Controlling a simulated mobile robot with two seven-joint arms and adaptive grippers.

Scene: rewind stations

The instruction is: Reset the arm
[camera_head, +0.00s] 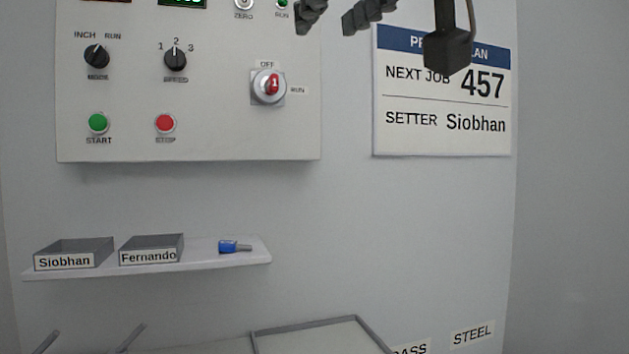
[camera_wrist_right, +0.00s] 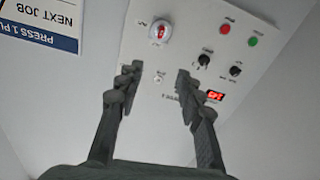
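My right gripper (camera_head: 336,17) is at the top edge of the head view, in front of the wall just right of the control panel (camera_head: 220,125). Only its dark fingers show there, apart from each other. In the right wrist view the gripper (camera_wrist_right: 158,73) is open, with nothing between its fingertips. The panel shows upside down beyond the fingers, with a gap. The red-handled OFF/RUN switch (camera_head: 269,86) sits on the panel, below and left of the gripper. It also shows in the right wrist view (camera_wrist_right: 160,32). My left gripper is not in view.
A white shelf (camera_head: 205,266) below the panel holds a Siobhan bin (camera_head: 73,254), a Fernando bin (camera_head: 151,250) and a blue key-like object (camera_head: 234,246). A job sign (camera_head: 440,137) hangs at right. A grey-rimmed tray (camera_head: 320,336) is at the bottom. The wall between is clear.

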